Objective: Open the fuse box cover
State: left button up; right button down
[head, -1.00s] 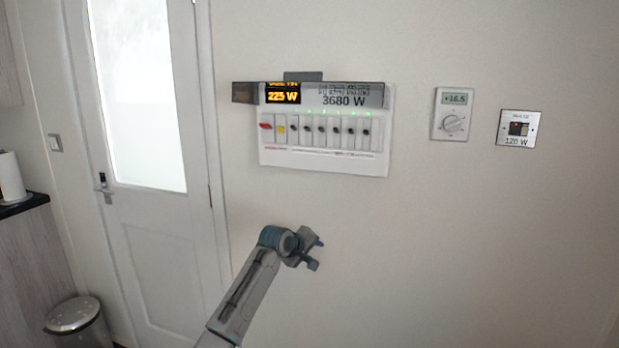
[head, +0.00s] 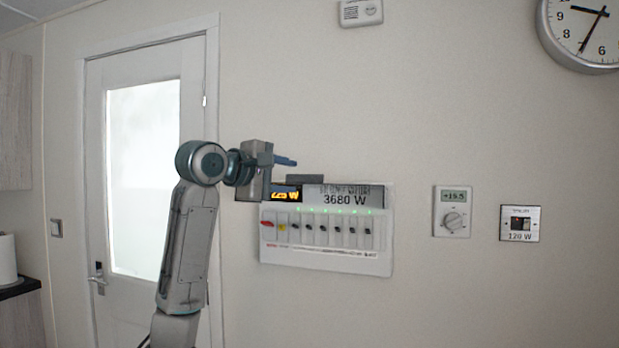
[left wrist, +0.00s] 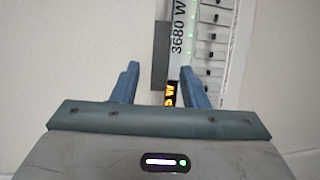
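The white fuse box (head: 325,257) hangs on the wall, with a row of switches and green lights; its right part also shows turned on its side in the left wrist view (left wrist: 228,60). A grey strip with "3680 W" (head: 345,194) runs along its top. A small dark grey tab (head: 306,179) sticks up above it and lies ahead between the fingers in the left wrist view (left wrist: 160,50). I cannot tell where the cover's edges are. My left gripper (head: 291,174) is open and empty at the box's upper left, partly hiding the orange display. My right gripper is out of view.
A thermostat (head: 452,211) and a "120 W" socket panel (head: 519,223) are on the wall to the right. A clock (head: 583,30) hangs upper right. A door (head: 150,290) is at the left. The wall below the box is clear.

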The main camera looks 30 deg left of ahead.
aim_at(304, 177)
pick_arm(q)
jog(key=p+x, duration=0.2)
jog(key=x, duration=0.4)
jog(key=shift+w+d+r, duration=0.1)
jog(key=shift+w+d, duration=0.05)
jog(key=shift+x, duration=0.8)
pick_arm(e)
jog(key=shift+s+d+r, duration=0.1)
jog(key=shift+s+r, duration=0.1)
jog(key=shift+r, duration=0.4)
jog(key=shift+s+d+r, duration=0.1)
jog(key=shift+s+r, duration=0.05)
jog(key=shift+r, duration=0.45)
pick_arm(q)
jog(key=shift+c, duration=0.4)
grip_shut()
